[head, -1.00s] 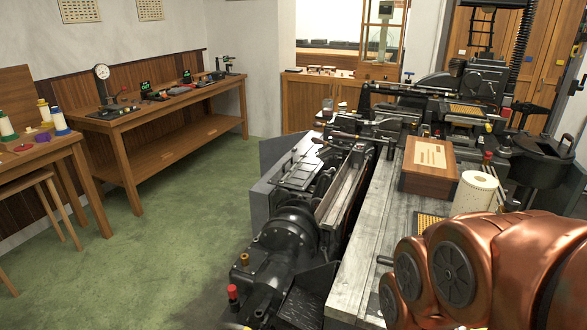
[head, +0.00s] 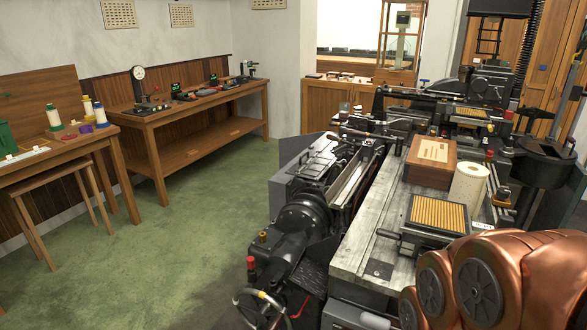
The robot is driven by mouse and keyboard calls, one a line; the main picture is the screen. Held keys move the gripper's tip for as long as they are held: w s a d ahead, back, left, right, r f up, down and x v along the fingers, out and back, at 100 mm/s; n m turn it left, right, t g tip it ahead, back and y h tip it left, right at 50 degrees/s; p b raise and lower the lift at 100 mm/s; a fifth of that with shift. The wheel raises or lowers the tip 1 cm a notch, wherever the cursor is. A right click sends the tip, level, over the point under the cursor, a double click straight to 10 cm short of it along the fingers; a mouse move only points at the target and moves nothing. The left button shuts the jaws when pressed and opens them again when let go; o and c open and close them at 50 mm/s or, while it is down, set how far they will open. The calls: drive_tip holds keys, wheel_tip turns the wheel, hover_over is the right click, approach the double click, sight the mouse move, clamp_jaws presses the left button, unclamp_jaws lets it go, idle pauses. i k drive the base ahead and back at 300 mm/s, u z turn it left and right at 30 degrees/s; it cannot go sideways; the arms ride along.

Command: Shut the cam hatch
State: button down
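The type caster (head: 372,190) fills the middle and right, a dark machine with a grey worktop. No part of it can be surely told as the cam hatch. A grey flat-sided panel or housing (head: 287,188) stands on its left side, beside the exposed mechanism (head: 335,165). I cannot tell whether this is the hatch or whether it is open. A round black motor-like housing (head: 303,212) is at the machine's near left. My copper-coloured arm covers the lower right corner and hides part of the machine. My gripper is not in view.
A wooden box (head: 430,162), a paper roll (head: 468,185) and a tray of yellow strips (head: 437,213) sit on the worktop. A handwheel (head: 262,308) juts out at the near end. Green floor (head: 190,240) is free between the machine and the wooden benches (head: 195,115).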

sight(316, 171)
drive_tip(key=u, duration=0.65)
drive_tip(key=i, duration=0.8)
drive_tip(key=u, duration=0.95)
drive_tip(key=i, duration=1.7)
drive_tip(key=z, duration=0.75)
drive_tip(key=i, duration=1.25)
drive_tip(key=z, duration=0.9)
